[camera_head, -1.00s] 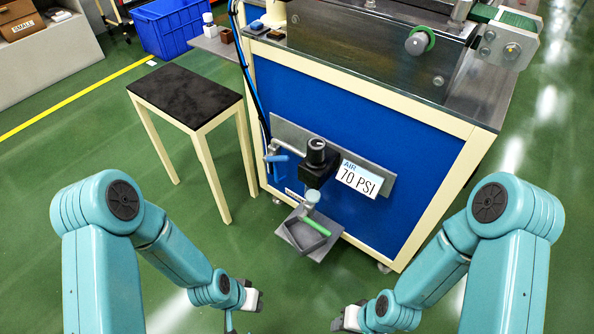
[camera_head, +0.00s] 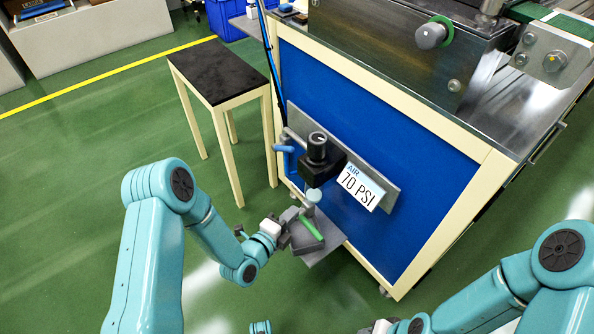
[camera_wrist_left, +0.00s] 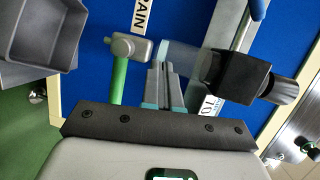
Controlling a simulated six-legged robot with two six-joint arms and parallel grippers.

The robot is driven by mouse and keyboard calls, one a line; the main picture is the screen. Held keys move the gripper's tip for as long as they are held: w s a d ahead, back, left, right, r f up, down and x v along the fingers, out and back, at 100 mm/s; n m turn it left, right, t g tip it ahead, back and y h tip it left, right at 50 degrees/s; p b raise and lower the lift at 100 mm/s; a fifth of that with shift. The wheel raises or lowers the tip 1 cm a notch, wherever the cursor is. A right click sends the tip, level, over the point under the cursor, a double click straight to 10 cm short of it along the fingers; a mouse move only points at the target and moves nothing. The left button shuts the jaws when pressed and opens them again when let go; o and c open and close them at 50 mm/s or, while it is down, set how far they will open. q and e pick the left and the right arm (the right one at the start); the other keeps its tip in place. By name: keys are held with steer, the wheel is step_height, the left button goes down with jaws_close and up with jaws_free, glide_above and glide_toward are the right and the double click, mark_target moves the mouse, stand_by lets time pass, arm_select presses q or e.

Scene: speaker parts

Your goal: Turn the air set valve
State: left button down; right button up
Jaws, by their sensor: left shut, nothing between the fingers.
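The air set hangs on the cabinet's blue front. In the left wrist view the green lever (camera_wrist_left: 119,80) is left of my fingers, and the bowl (camera_wrist_left: 180,54) and regulator (camera_wrist_left: 238,76) are beyond and to the right. My left gripper (camera_wrist_left: 163,70) is shut and empty, close to the bowl; contact cannot be told. My right gripper (camera_head: 378,327) is at the bottom edge, its fingers unclear.
A grey tray (camera_head: 325,249) sits under the air set; its box (camera_wrist_left: 45,30) shows in the left wrist view. A "70 PSI" sign (camera_head: 361,187) is to the right. A black-topped table (camera_head: 215,70) stands at the left. The green floor in front is open.

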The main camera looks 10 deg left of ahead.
arm_select(q)
steer(key=w+a+m+t+b, duration=0.2)
steer(key=m+t+b, duration=0.1)
steer(key=m+t, duration=0.15)
steer(key=m+t+h+b, duration=0.1)
steer(key=m+t+b, duration=0.2)
steer(key=m+b, duration=0.25)
glide_toward(283, 149)
steer(key=w+d+r, duration=0.2)
steer(key=w+d, duration=0.3)
steer(key=shift+s+a+r, duration=0.1)
steer(key=shift+s+r, duration=0.1)
steer(key=shift+r, duration=0.1)
arm_select(e)
step_height(283, 149, down, 9)
steer(key=w+d+t, duration=0.1)
steer(key=w, duration=0.1)
steer(key=shift+w+d, duration=0.15)
steer(key=shift+w, duration=0.25)
arm_select(q)
steer(key=shift+r+n, duration=0.1)
steer(key=shift+n, duration=0.2)
arm_select(e)
steer(key=shift+r, duration=0.1)
